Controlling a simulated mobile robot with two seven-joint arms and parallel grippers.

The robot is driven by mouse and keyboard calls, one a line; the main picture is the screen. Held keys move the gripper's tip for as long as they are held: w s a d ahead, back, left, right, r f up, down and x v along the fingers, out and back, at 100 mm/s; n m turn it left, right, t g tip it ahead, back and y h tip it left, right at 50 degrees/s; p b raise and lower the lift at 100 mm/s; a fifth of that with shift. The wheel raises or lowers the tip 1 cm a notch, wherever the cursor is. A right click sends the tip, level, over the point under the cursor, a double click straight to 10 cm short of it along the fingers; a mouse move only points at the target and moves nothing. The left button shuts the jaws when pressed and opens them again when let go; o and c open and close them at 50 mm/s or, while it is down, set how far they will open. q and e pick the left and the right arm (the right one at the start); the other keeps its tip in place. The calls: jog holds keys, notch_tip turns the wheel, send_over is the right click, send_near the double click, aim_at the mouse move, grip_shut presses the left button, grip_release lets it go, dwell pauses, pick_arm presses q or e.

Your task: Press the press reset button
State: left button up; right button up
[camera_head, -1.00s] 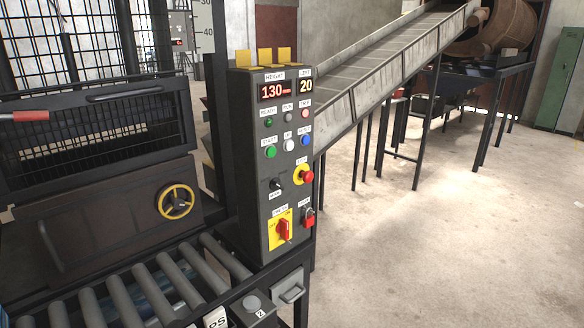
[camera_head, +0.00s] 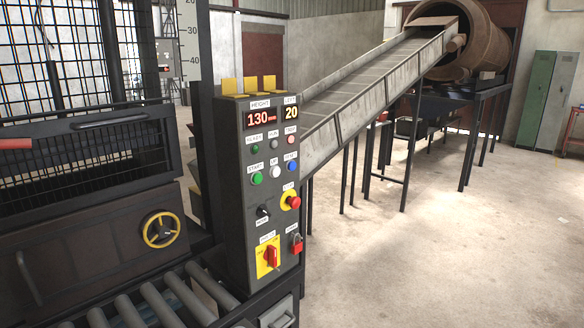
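The press control panel (camera_head: 235,205) is a dark upright box in the middle of the view. The blue button (camera_head: 292,165), with a small label above it that looks like RESET, sits at the right of its middle row. A green button (camera_head: 257,178) and a white button (camera_head: 275,172) are left of it. A red emergency stop (camera_head: 293,202) on a yellow plate is below. The displays (camera_head: 258,119) read 130 and 20. Neither of my grippers is in view.
The press (camera_head: 95,210) with a yellow handwheel (camera_head: 161,229) and a roller table (camera_head: 150,305) is at the left. A conveyor (camera_head: 370,85) rises to a rusty drum (camera_head: 462,45) behind the panel. The floor (camera_head: 430,250) at right is clear.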

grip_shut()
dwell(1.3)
